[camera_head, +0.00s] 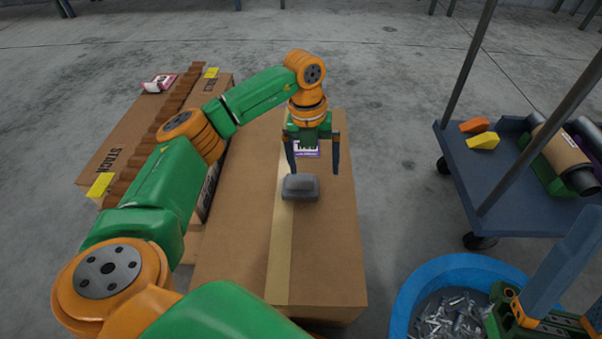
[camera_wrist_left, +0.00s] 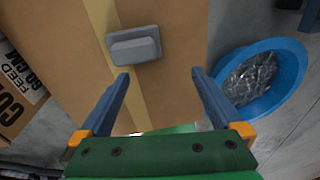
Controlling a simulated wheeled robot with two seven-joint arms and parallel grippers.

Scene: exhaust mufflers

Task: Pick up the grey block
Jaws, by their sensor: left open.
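The grey block (camera_head: 300,187) lies on top of a large cardboard box (camera_head: 335,245), across its tape strip. In the left wrist view the grey block (camera_wrist_left: 133,46) sits beyond the fingertips, toward the left finger's side. My left gripper (camera_head: 315,172) is open and empty, with its fingers spread behind the block in the head view. It also shows in the left wrist view (camera_wrist_left: 160,75), apart from the block. Part of my right gripper (camera_head: 560,290) shows at the lower right edge; its fingertips are not clearly seen.
A blue tub (camera_head: 405,300) of metal parts stands at the lower right. A blue cart (camera_head: 520,215) at the right holds yellow and orange pieces and cylinders. Another cardboard box (camera_head: 110,160) with a brown strip lies left. A small label lies behind my left gripper.

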